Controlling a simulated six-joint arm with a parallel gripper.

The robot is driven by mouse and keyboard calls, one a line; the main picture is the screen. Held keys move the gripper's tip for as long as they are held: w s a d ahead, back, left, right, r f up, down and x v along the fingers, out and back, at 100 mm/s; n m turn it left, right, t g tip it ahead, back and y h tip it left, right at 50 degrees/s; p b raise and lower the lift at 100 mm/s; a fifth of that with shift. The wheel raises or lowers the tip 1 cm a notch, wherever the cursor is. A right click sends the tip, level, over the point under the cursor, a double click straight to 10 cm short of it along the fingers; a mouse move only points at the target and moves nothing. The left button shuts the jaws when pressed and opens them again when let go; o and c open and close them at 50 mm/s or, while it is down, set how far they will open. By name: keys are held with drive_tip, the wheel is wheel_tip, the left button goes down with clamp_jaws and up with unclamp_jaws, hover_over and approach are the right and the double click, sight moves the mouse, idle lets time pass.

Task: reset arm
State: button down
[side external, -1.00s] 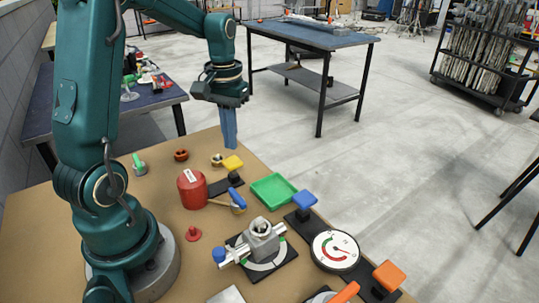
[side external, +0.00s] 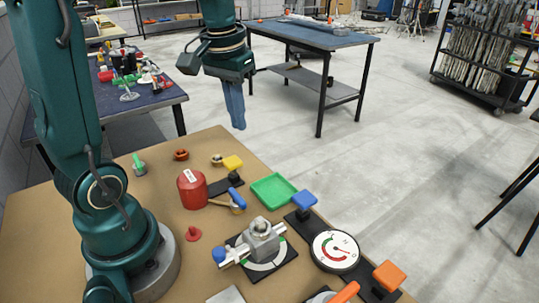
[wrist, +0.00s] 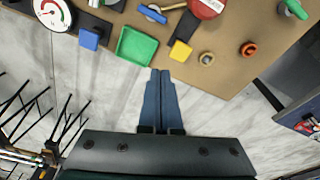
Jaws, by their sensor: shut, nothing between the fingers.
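My gripper (side external: 236,122) hangs pointing down in the side view, high and beyond the far edge of the brown work table (side external: 150,220). Its blue fingers are shut together with nothing between them. In the wrist view my gripper (wrist: 160,74) shows its closed fingertips near the table's edge, close to the green tray (wrist: 137,47) and the yellow block (wrist: 180,51). The fingers appear clear of all objects.
The table carries a red can (side external: 192,189), green tray (side external: 273,190), blue block (side external: 304,200), dial gauge (side external: 335,250), valve (side external: 262,240) and orange block (side external: 389,275). A blue-topped workbench (side external: 312,36) stands behind. Open floor lies right of the table.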

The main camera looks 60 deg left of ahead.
drive_tip(key=s+d+f+m+t, duration=0.1)
drive_tip(key=s+d+m+t, duration=0.3)
drive_tip(key=s+d, duration=0.5)
drive_tip(key=shift+d+h, duration=0.3)
drive_tip(key=shift+d, duration=0.15)
